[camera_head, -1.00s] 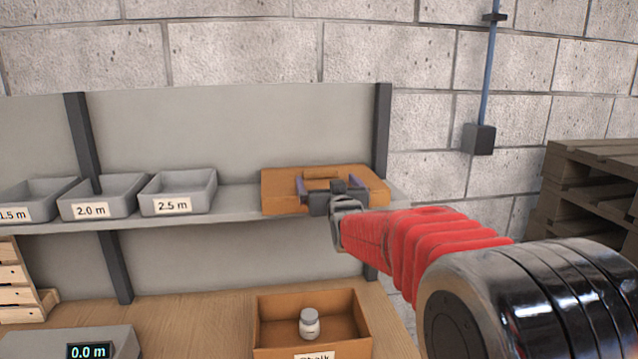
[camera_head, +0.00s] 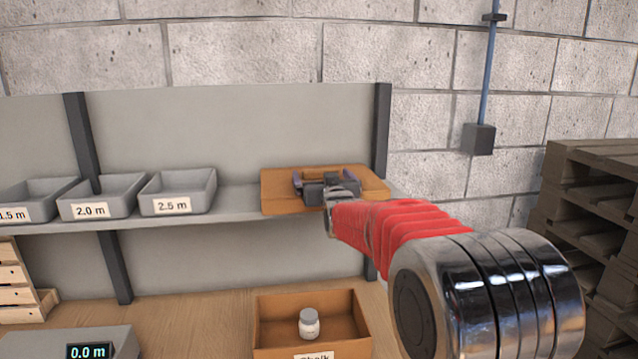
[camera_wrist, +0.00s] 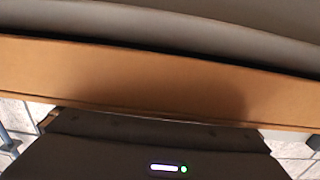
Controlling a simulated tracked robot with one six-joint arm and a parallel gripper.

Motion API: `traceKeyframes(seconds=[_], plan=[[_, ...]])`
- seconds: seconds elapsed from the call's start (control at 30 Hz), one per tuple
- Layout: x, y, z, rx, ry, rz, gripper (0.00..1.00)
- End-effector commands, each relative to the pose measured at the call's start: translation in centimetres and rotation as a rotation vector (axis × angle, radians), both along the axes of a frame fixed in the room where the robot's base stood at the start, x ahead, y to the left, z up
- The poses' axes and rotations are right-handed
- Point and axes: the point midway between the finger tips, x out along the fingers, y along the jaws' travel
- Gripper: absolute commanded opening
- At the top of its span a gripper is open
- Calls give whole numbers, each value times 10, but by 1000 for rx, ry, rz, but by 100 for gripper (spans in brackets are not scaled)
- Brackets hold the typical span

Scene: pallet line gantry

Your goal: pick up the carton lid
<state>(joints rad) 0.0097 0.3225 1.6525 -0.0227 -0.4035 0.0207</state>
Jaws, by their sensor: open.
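The carton lid (camera_head: 276,190) is a flat orange-brown cardboard piece with a raised ridge at its back, at the right end of the grey shelf. In the wrist view a broad brown cardboard band (camera_wrist: 100,75), which looks like the lid, crosses the whole picture close to the camera. My gripper (camera_head: 325,178) is open at the lid, its two fingers spread near the raised ridge. The gripper body hides part of the lid's front and middle. I cannot tell whether the fingers touch it.
Grey bins labelled 2.0 m (camera_head: 98,196) and 2.5 m (camera_head: 178,191) stand left of the lid on the shelf (camera_head: 235,205). A dark upright (camera_head: 382,130) rises behind the lid; pallets (camera_head: 590,210) stand at right.

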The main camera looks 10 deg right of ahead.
Motion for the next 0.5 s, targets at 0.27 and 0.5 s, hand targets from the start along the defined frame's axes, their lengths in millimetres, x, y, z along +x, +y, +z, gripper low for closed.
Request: traceKeyframes(seconds=[0.27, 0.5], plan=[[0, 1, 0, 0, -1, 1, 100], [0, 1, 0, 0, -1, 1, 100]])
